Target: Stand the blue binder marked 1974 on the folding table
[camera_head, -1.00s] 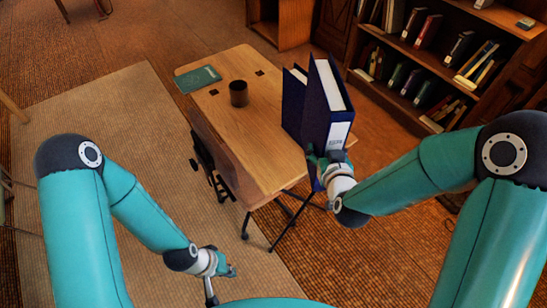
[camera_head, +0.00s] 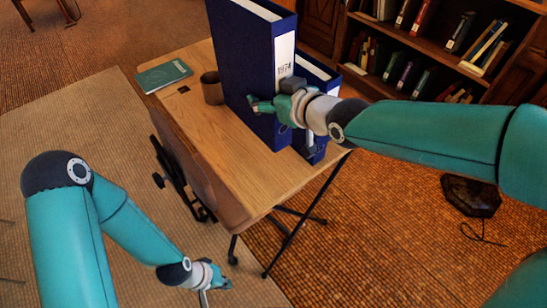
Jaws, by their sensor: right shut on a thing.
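The blue binder marked 1974 (camera_head: 248,60) is upright with its white spine label toward me. My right gripper (camera_head: 272,100) is shut on the lower part of its spine side. The binder is over the right side of the wooden folding table (camera_head: 245,180); I cannot tell whether its bottom touches the top. A second blue binder (camera_head: 322,70) stands just to its right at the table's right edge, partly hidden by my gripper and the first binder. My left gripper (camera_head: 220,282) is low at the bottom of the view, away from the table; its jaws are unclear.
A dark brown mug (camera_head: 211,88) and a green notebook (camera_head: 164,76) are at the table's far left. The near part of the tabletop is bare. A dark chair (camera_head: 175,175) is at the table's left side. A bookcase (camera_head: 440,60) stands behind, and a dark object with a cable (camera_head: 470,195) lies on the floor.

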